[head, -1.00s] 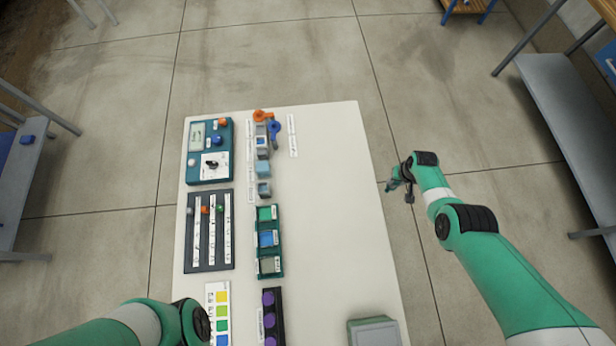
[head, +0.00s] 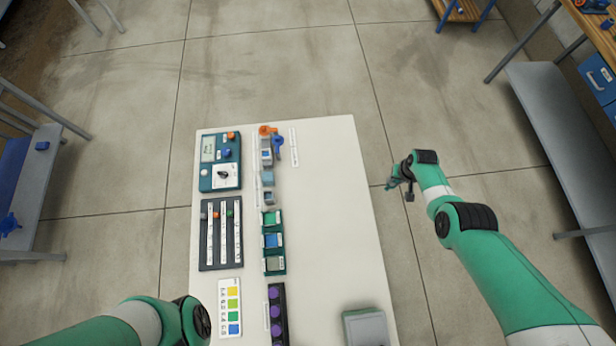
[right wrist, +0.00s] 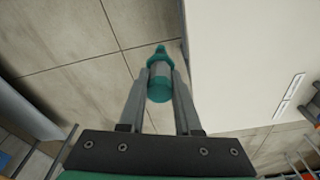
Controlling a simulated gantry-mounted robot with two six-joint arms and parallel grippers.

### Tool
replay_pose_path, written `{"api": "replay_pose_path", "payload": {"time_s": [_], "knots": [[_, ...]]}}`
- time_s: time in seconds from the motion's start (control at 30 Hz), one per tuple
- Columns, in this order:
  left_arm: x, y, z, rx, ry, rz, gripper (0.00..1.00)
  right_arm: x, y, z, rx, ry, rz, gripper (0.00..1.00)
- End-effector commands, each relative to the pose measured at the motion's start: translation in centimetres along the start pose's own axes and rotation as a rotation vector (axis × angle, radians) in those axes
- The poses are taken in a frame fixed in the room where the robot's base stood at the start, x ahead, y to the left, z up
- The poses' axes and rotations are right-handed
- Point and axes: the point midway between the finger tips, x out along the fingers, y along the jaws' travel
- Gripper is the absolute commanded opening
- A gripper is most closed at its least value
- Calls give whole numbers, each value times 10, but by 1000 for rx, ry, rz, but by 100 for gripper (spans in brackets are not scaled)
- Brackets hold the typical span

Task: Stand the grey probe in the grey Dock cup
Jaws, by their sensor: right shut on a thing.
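In the right wrist view, my right gripper (right wrist: 159,74) is shut on the grey probe (right wrist: 159,70), which has a grey band between teal ends. In the head view, my right gripper (head: 398,184) is off the table's right edge, over the floor; the probe is too small to make out there. A teal rack (head: 284,255) on the table holds green, blue and grey square cups in a row. The grey cup (head: 274,264) is nearest me; its lettering is too small to read. My left arm enters at bottom left; its gripper is out of view.
The white table (head: 325,230) is bare on its right half, except a grey-green box (head: 365,328) near the front. A teal panel (head: 220,162), dark slider board (head: 220,232), colour chart (head: 230,305) and purple-dotted strip (head: 277,312) lie left. A metal bench (head: 560,130) stands right.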

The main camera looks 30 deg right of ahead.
Motion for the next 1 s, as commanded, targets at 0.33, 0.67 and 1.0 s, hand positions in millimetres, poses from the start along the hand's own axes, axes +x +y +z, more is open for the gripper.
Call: {"api": "replay_pose_path", "payload": {"time_s": [0.33, 0.67, 1.0], "knots": [[35, 0, -32, 0, 0, 0, 0, -47, 0, -6, 0, 0, 0, 0], [40, 0, -36, 0, 0, 0, 0, -54, 0, -7, 0, 0, 0, 0], [40, 0, -36, 0, 0, 0, 0, -54, 0, -7, 0, 1, 0, 0]]}}
